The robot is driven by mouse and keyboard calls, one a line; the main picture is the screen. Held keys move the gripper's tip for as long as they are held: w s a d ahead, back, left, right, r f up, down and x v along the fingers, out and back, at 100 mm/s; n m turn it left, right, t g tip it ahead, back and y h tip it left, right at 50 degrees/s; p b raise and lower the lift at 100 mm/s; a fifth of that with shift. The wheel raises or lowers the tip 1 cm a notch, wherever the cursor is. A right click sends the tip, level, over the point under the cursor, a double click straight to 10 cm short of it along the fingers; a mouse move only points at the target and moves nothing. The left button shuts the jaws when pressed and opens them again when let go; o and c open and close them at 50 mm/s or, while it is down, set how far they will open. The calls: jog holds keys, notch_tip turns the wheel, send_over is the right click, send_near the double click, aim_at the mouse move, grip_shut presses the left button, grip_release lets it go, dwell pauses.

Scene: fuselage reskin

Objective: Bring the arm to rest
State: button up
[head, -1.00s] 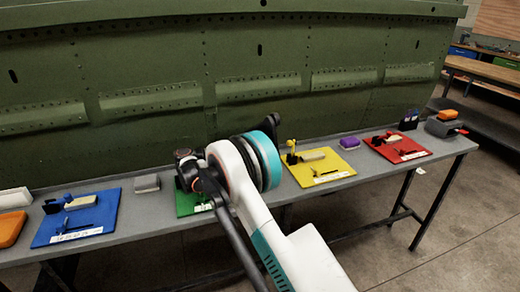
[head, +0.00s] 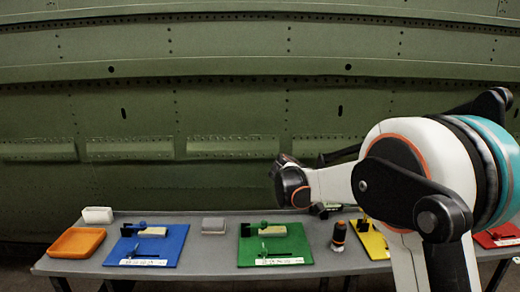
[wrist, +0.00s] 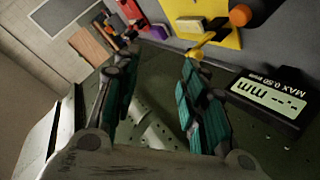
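My arm (head: 420,165) is bent across the right of the head view, above the bench. My gripper (wrist: 160,60) shows in the wrist view with its two teal-padded fingers apart and nothing between them. In the head view the arm's folded links make the gripper hard to pick out. A black gauge (wrist: 268,100) marked "MAX 0.50 mm" shows beside the right finger in the wrist view; its display has dashes.
The grey bench (head: 215,255) bears a blue mat (head: 120,255), a green mat (head: 297,245), a yellow mat (head: 372,243), a red mat (head: 497,238), an orange tray (head: 76,243) and a dark upright cylinder (head: 338,238). The green fuselage panel (head: 230,180) stands behind.

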jog(key=s+r+n+y, duration=0.2)
jog(key=s+r+y, duration=0.1)
jog(key=s, duration=0.6)
jog(key=s+a+f+n+t+y, duration=0.1)
jog(key=s+a+f+y, duration=0.1)
jog(key=s, duration=0.7)
jog(key=s+a+f+n+t+y, duration=0.2)
jog(key=s+a+y, duration=0.1)
jog(key=s, duration=0.6)
jog(key=s+a+f+n+t+y, duration=0.1)
jog(key=s+a+f+n+y, duration=0.1)
jog(key=s, duration=0.7)
jog(key=shift+a+t+y, duration=0.3)
jog(key=shift+a+y, duration=0.25)
jog(key=shift+y, duration=0.65)
